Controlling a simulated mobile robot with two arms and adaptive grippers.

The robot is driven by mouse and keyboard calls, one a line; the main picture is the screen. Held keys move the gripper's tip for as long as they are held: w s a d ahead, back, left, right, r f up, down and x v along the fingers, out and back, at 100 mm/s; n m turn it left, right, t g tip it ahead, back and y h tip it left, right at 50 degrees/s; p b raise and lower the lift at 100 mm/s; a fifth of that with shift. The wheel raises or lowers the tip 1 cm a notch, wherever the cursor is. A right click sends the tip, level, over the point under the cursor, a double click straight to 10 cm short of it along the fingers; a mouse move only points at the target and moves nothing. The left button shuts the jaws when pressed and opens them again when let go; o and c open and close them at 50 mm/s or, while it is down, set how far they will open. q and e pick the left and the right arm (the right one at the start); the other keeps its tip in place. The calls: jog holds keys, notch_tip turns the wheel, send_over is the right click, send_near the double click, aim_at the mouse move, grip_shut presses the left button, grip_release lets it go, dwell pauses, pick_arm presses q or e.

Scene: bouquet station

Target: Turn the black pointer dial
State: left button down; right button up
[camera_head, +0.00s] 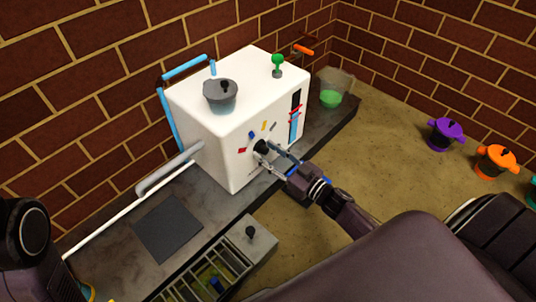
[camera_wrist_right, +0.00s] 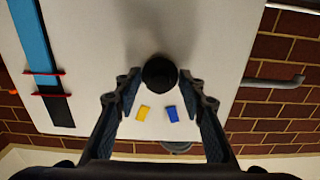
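The black pointer dial (camera_head: 261,146) is on the front face of the white machine (camera_head: 222,143), with small coloured marks around it. My right gripper (camera_head: 268,158) is open at the dial. In the right wrist view the black dial (camera_wrist_right: 160,73) sits at the tips of my right gripper (camera_wrist_right: 160,82), between the two spread fingers, with a gap on each side. A yellow mark (camera_wrist_right: 143,113) and a blue mark (camera_wrist_right: 171,113) show between the fingers. The dial's pointer direction is hard to make out. No left gripper fingers show in the head view.
A grey pot (camera_head: 220,97) and a green knob (camera_head: 277,66) are on top of the machine. A blue slider strip (camera_head: 294,124) is on its front right. A clear container with green contents (camera_head: 332,92) stands behind right. Purple (camera_head: 445,134) and orange (camera_head: 496,161) pots stand far right.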

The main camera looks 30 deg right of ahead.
grip_shut()
